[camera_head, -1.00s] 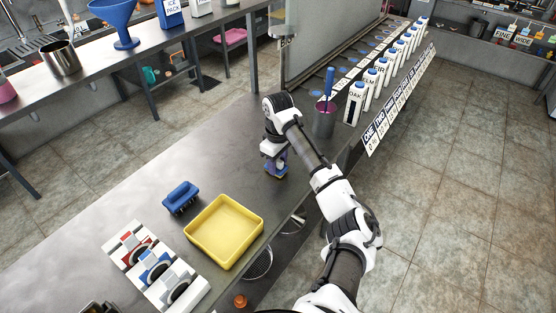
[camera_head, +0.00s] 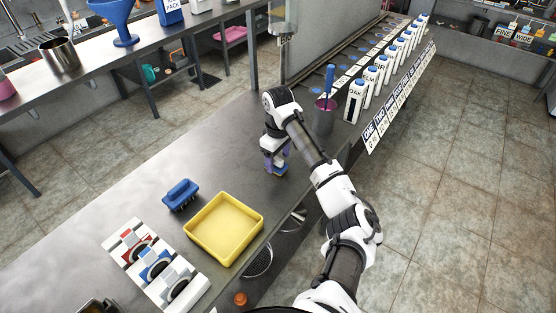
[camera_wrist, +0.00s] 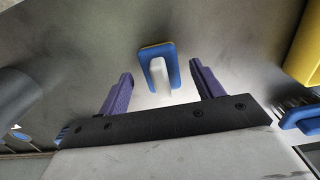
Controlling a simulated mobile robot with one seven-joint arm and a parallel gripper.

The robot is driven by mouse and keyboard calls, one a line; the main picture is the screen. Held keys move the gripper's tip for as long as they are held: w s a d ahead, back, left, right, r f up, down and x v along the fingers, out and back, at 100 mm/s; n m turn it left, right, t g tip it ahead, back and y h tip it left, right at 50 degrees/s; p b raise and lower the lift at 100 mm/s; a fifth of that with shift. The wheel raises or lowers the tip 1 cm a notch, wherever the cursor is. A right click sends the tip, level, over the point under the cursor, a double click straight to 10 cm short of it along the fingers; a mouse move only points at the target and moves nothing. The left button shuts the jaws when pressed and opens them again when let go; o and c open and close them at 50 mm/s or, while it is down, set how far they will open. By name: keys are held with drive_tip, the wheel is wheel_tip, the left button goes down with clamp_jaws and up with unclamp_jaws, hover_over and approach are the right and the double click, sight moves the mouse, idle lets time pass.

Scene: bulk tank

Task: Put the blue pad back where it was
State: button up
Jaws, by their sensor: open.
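The blue pad (camera_wrist: 172,52) has a white handle and a thin orange edge. It lies on the grey metal counter, with its handle between my gripper's purple fingers in the wrist view. My gripper (camera_wrist: 159,88) is open, with a clear gap on each side of the handle. In the head view, my gripper (camera_head: 275,163) is low over the counter, and a small part of the pad (camera_head: 281,170) shows beside the fingers. My wrist hides most of it there.
A yellow tray (camera_head: 212,254) and blue brush (camera_head: 180,195) are left of my gripper. Printed blocks (camera_head: 155,268) lie nearer.

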sight(278, 158)
wheel_tip(278, 158, up, 11)
idle(0.3)
